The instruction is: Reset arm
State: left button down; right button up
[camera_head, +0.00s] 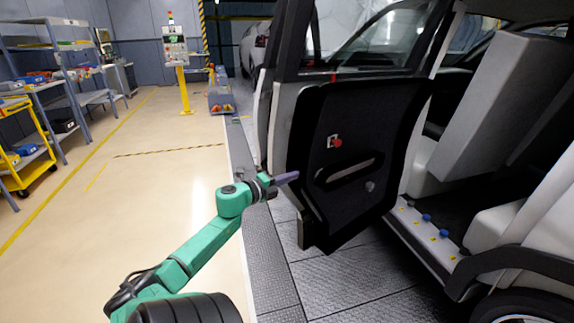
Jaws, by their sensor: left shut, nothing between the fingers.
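My left arm, green with dark joints, comes in from the lower left. My left gripper (284,179) is shut with nothing visible in it. It appears beside the left edge of the open car door (352,152); I cannot tell whether it touches it. The door has a dark inner panel with a red knob and a long handle recess. My right gripper is not in view.
The car's door sill (428,228) with blue caps and the seat (490,105) are at right. Shelves (58,75) and a yellow cart (28,150) stand at left. A yellow control post (183,88) stands at the back. The beige floor at left is clear.

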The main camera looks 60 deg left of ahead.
pick_arm(q)
jog(key=s+a, duration=0.2)
jog(key=s, duration=0.7)
jog(key=shift+s+a+r, duration=0.15)
jog(key=shift+s+r, duration=0.2)
jog(key=shift+f, duration=0.1)
